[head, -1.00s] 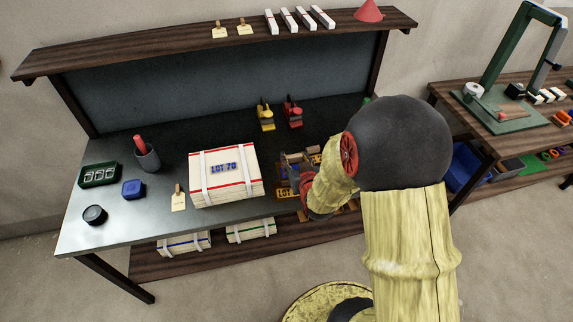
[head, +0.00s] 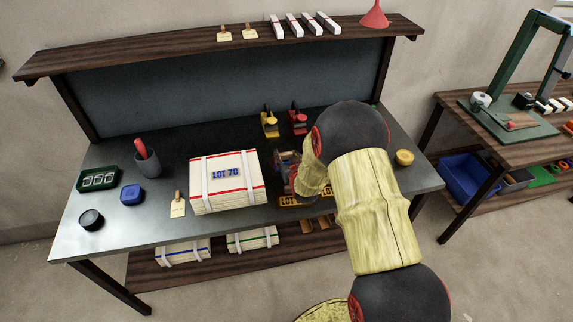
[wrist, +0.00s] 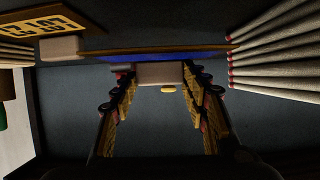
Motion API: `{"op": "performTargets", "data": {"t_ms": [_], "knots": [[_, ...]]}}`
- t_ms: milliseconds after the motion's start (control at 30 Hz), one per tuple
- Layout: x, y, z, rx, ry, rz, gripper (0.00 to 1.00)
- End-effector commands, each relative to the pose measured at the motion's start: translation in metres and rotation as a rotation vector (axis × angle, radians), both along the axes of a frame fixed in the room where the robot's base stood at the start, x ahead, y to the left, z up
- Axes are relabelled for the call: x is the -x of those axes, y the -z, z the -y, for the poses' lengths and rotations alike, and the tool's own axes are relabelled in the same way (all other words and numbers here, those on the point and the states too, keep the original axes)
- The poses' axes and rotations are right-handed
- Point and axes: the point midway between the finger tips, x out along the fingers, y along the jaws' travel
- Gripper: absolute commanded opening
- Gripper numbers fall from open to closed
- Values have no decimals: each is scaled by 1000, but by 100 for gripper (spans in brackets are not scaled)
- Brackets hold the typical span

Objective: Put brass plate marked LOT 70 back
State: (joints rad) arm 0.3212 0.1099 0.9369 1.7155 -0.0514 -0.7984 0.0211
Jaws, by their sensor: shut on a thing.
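In the wrist view my gripper (wrist: 160,88) is shut on a pale block-shaped handle (wrist: 160,73). The handle sits against a thin brass plate with blue on its face (wrist: 165,56), seen nearly edge-on, so its marking cannot be read. Another brass plate with dark lettering (wrist: 58,28) lies at upper left there. In the head view my gripper (head: 287,174) is largely hidden by my arm, just right of the white crate (head: 228,193) stamped LOT 70 in blue. Brass plates lettered LOT (head: 290,201) show below the gripper at the bench's front; the resting place is partly covered.
Yellow (head: 270,124) and red (head: 298,121) tools stand behind the gripper. A yellow tin (head: 403,157) is at right. A shelf (head: 180,44) overhangs the back.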

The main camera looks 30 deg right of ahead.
Motion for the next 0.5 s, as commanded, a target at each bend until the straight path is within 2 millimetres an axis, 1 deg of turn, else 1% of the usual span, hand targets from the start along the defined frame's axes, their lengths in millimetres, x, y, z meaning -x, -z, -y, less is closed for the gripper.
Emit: {"op": "performTargets", "data": {"t_ms": [67,167,300,333,400,500], "knots": [[-3,2,1,1,0,3,10],[-8,9,3,1,0,2,10],[-7,32,2,0,0,1,10],[-7,35,2,0,0,1,10],[-7,38,2,1,0,4,10],[-8,36,2,1,0,5,10]]}}
